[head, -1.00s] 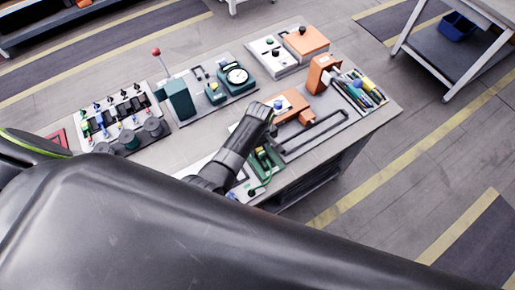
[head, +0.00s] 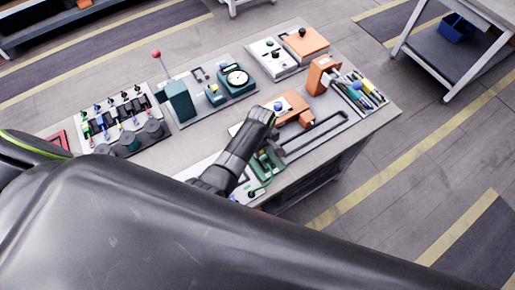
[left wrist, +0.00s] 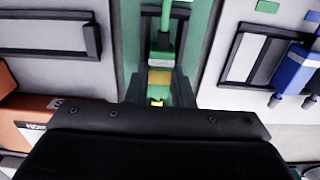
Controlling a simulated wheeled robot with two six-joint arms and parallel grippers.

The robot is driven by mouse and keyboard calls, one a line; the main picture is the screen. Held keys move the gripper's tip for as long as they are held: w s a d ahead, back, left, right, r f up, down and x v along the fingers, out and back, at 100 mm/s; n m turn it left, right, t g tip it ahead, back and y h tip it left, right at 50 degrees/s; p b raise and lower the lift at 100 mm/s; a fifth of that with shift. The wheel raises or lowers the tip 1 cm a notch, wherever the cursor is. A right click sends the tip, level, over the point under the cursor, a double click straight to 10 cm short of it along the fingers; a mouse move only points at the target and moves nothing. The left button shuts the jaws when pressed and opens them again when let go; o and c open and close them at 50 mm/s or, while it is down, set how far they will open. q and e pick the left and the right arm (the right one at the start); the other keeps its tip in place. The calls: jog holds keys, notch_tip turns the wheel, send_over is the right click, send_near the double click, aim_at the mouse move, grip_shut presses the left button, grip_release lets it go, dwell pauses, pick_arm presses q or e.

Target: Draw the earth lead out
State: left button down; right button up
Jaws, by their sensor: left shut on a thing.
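The green earth lead (head: 254,190) shows in the head view as a thin cable curving at the front edge of the bench, beside a green fixture (head: 266,163). In the left wrist view a green lead part (left wrist: 162,50) runs down the middle between green side walls, with a brass-yellow piece (left wrist: 160,78) below it. My left gripper (head: 270,146) is low at the green fixture and shut on the lead's end. My right gripper is not in view.
An orange device (head: 323,74) and a tray of pens (head: 362,90) stand on the right of the bench. A green unit with a dial (head: 234,80) and a panel of coloured plugs (head: 120,120) are further left. A blue plug (left wrist: 297,68) lies right of the lead.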

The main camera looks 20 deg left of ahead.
pick_arm(q)
jog(key=shift+s+d+p, duration=0.4)
jog(key=shift+s+d, duration=0.15)
jog(key=shift+d, duration=0.2)
jog(key=c, duration=1.2)
grip_release()
jog(key=shift+c, duration=0.2)
jog(key=shift+r, duration=0.15)
notch_tip(320, 180, up, 2)
jog(key=shift+r+p, duration=0.2)
jog(key=shift+p, duration=0.45)
jog(key=shift+r, duration=2.2)
